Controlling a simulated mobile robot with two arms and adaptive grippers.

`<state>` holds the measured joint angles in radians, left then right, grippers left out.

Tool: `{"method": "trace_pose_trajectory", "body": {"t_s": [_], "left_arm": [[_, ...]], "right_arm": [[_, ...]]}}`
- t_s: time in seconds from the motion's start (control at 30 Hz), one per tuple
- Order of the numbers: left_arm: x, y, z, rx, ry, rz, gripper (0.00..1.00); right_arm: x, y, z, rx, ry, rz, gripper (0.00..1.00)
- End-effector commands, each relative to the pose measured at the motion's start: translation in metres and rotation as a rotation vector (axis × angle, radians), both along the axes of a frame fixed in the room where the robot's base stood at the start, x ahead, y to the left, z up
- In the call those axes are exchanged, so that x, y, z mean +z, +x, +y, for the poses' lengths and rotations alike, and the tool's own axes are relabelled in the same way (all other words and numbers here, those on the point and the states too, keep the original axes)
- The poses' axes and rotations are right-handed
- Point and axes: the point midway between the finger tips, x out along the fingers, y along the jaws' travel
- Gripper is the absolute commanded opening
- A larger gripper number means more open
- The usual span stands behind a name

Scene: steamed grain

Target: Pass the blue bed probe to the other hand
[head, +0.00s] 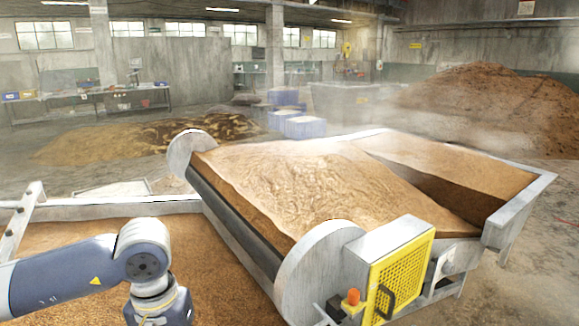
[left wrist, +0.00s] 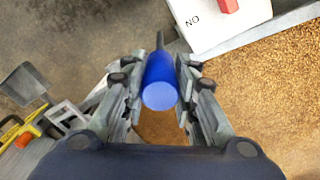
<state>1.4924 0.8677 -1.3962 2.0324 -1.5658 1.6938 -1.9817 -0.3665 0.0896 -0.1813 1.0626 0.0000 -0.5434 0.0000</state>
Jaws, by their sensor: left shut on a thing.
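The blue bed probe (left wrist: 160,84) shows in the left wrist view, its round blue end facing the camera and a thin dark shaft pointing away at the top. My left gripper (left wrist: 158,98) is shut on the probe, with a finger on each side of it. In the head view my left arm comes in at lower left, but its gripper is below the picture edge and the probe is not seen there. My right gripper is in neither view.
A grain-filled trough (head: 100,210) lies at left beside a larger metal bed of grain (head: 300,185). A yellow guard (head: 402,275) and an orange knob (head: 352,297) sit at its front. The left wrist view shows a white panel (left wrist: 205,38) with a red block near the probe's shaft.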

Motion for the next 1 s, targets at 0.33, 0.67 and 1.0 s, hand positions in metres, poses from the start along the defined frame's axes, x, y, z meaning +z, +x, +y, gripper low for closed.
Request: {"method": "trace_pose_trajectory", "body": {"t_s": [0.33, 0.67, 1.0], "left_arm": [[0.076, -0.016, 0.001, 0.001, 0.002, 0.000, 0.00], [0.084, -0.019, 0.001, 0.001, 0.002, 0.002, 0.00], [0.084, -0.013, -0.040, -0.114, 0.000, 0.002, 0.00]], "right_arm": [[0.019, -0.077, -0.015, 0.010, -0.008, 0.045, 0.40], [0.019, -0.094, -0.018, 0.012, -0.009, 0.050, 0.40], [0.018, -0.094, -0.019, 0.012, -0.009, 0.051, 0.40]]}}
